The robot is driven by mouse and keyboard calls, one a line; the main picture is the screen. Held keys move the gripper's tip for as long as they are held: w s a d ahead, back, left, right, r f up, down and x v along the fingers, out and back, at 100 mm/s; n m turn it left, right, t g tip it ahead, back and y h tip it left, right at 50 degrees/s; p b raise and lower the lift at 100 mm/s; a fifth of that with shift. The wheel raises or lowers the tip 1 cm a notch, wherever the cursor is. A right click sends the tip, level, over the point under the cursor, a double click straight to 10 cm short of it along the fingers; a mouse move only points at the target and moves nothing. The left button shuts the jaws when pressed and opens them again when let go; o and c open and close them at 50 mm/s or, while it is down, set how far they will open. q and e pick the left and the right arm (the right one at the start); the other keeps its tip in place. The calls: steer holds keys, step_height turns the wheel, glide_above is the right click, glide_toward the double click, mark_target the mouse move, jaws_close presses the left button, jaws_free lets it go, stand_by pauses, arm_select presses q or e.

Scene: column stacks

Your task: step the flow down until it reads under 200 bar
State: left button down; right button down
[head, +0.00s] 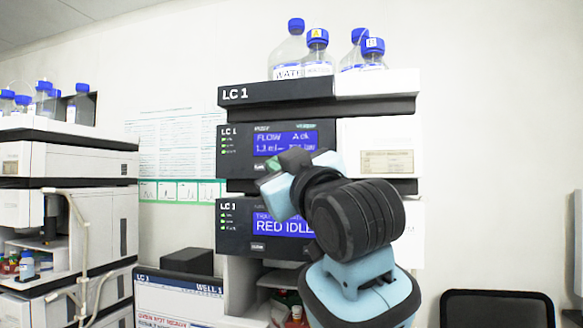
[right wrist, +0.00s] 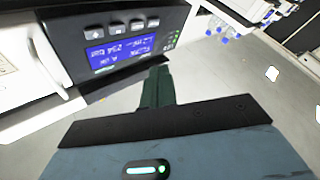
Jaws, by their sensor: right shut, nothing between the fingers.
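The pump module (head: 232,145) marked LC 1 is the upper dark panel in the stack, with a blue display (head: 285,141) reading FLOW. The display also shows in the right wrist view (right wrist: 120,50), turned over, with a pressure in bar that looks like the two hundreds but is too blurred to be sure. A row of several small buttons (right wrist: 125,27) runs along one edge of the panel in that view. My right gripper (head: 292,159) is shut and empty at the panel's lower edge, covering part of it. Contact with a button cannot be told. My left gripper is not in view.
A lower module (head: 232,232) reads RED IDLE, partly behind my right arm. Blue-capped bottles (head: 289,52) stand on top of the stack. Another instrument stack (head: 65,160) is at the left, and a black chair (head: 497,308) is at the lower right.

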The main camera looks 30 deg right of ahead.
steer(key=w+d, duration=0.4)
steer(key=d, duration=0.1)
steer(key=shift+w+d, duration=0.15)
steer(key=shift+w, duration=0.1)
steer(key=shift+w+d, duration=0.1)
stand_by(2.0)
steer(key=shift+w+d, duration=0.15)
steer(key=shift+d, duration=0.1)
steer(key=shift+w+d, duration=0.3)
stand_by(0.9)
steer(key=shift+s+a, duration=0.1)
stand_by(0.4)
steer(key=shift+s+a, duration=0.45)
steer(key=shift+a, duration=0.1)
steer(key=s+a, duration=0.3)
steer(key=a, duration=0.1)
steer(key=shift+s, duration=0.15)
stand_by(0.4)
